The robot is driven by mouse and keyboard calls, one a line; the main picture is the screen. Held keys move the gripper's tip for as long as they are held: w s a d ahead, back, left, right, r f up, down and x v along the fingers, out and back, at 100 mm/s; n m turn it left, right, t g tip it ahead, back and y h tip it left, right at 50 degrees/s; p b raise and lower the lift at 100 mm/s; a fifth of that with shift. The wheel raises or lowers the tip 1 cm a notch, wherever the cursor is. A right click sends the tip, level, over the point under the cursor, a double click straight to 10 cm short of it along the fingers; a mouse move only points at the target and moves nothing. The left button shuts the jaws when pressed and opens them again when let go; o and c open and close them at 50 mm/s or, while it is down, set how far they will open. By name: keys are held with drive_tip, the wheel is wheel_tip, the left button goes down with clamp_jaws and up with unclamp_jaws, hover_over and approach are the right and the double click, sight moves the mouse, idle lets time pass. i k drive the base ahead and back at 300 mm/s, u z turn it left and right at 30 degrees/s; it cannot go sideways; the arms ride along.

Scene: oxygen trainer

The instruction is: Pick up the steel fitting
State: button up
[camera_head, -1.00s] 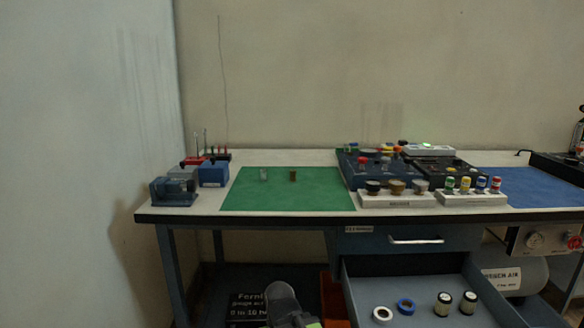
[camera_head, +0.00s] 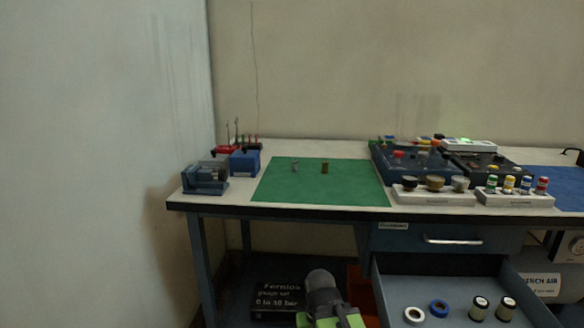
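A small silvery fitting (camera_head: 295,165), which looks like the steel one, stands on the left part of the green mat (camera_head: 318,192) on the bench. A similar brownish, brass-looking fitting (camera_head: 324,166) stands a short way to its right, apart from it. Both are small and their detail is hard to make out. A grey and green part of my arm shows at the bottom middle, below and in front of the bench. I see no gripper fingers, and nothing of mine is near the fittings.
A blue vise (camera_head: 205,178) and a blue block (camera_head: 245,163) stand left of the mat. White holders with caps (camera_head: 432,197) and (camera_head: 515,199) stand to its right. An open drawer (camera_head: 465,300) juts out below the bench. The mat's front is clear.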

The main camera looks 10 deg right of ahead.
sight(294, 162)
drive_tip(key=k, duration=0.65)
drive_tip(key=u, duration=0.55)
drive_tip(key=i, duration=1.25)
drive_tip(key=u, duration=0.3)
